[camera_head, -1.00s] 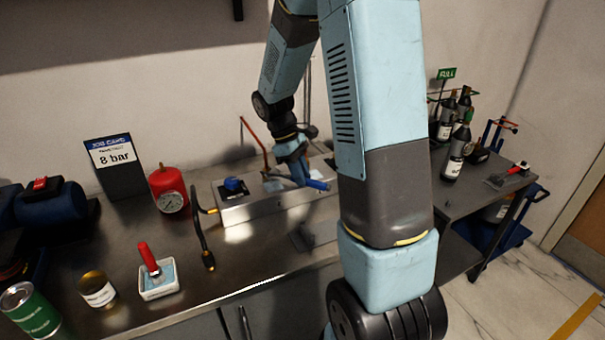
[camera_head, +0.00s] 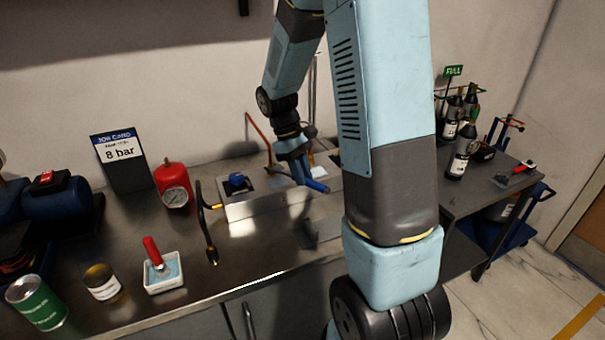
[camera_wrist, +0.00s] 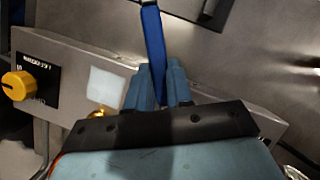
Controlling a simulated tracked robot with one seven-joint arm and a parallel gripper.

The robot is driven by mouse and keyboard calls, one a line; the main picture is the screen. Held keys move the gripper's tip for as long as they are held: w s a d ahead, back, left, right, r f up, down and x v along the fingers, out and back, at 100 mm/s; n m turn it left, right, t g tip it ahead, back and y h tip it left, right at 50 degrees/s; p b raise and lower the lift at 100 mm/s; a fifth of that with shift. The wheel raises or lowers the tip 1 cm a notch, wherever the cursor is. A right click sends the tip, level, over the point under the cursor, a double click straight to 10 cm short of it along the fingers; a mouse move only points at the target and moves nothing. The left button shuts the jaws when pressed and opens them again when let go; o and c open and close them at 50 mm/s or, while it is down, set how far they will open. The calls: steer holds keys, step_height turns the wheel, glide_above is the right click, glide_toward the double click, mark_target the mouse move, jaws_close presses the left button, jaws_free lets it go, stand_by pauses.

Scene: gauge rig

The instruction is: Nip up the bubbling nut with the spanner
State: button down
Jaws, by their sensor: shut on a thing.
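My gripper (camera_head: 301,174) is shut on the blue handle of the spanner (camera_head: 317,186), low over the right part of the metal rig (camera_head: 250,205). In the wrist view the fingers (camera_wrist: 160,88) pinch the blue handle (camera_wrist: 152,38), which runs up towards the top edge. The spanner's jaw end is not clear in either view. A brass-coloured fitting (camera_wrist: 101,113) shows partly behind my gripper's mount. I cannot make out the nut or any bubbles.
A yellow knob (camera_wrist: 16,86) is on the rig's panel. A black hose (camera_head: 208,230) hangs at the rig's left. A red cylinder with a gauge (camera_head: 173,186), a white dish with a red-handled brush (camera_head: 163,275) and a job card reading 8 bar (camera_head: 119,160) stand left. Bottles (camera_head: 462,148) stand right.

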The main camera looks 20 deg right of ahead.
steer(key=shift+w+d+n+h, duration=0.3)
steer(key=shift+w+d+n, duration=0.1)
steer(key=shift+d+n, duration=0.35)
stand_by(0.3)
steer(key=shift+s, duration=0.2)
steer(key=shift+s+d, duration=0.7)
steer(key=shift+s, duration=0.25)
steer(key=shift+s+d, duration=0.65)
steer(key=shift+s, duration=0.25)
steer(key=shift+r, duration=2.25)
steer(key=shift+s, duration=0.1)
